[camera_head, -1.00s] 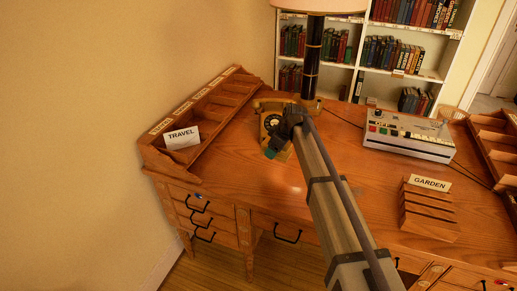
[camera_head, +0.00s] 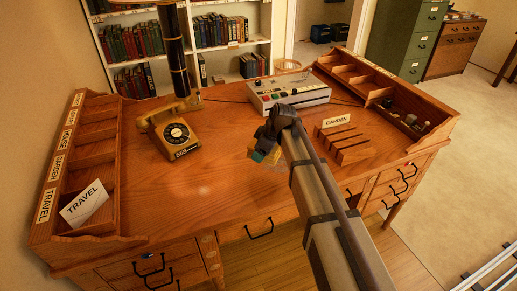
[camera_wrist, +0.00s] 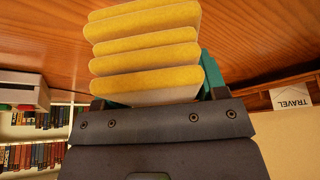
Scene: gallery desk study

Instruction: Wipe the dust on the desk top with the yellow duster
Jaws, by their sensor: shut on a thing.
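The yellow duster (camera_wrist: 145,52) fills the top middle of the wrist view, with yellow layered edges and a teal part beside it. My gripper (camera_head: 270,143) is shut on it. In the head view the duster (camera_head: 258,155) shows small at the arm's end, over the middle of the desk top (camera_head: 190,205), left of the GARDEN rack. I cannot tell whether it touches the wood. A faint pale patch shows just below the duster and a pale spot lies further left; I cannot tell dust from shine.
The GARDEN rack (camera_head: 345,146) is close on the right. Wooden trays (camera_head: 95,150) line the left edge, with a TRAVEL card (camera_head: 84,203). The front left desk top is clear.

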